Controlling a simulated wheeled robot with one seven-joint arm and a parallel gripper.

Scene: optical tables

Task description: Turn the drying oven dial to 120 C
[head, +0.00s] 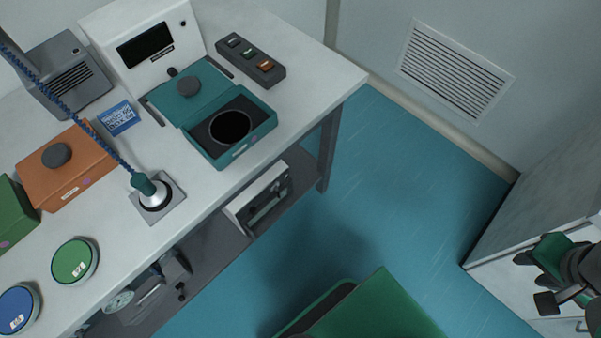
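No drying oven or 120 C dial can be picked out for certain in the head view. A white cabinet (145,40) with a dark window stands at the back of the table, with a small dark knob at its lower front; I can read no scale on it. My gripper (534,281) is at the far right, beyond the table and in front of a white surface. Its dark fingers look apart, with nothing between them. It is far from the white cabinet.
On the white table (110,219) are an open teal box (208,152), an orange box (62,181), round lidded tins and a switch block (250,61). A lower shelf holds instruments. Blue floor (395,195) lies clear between table and right-hand cabinet.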

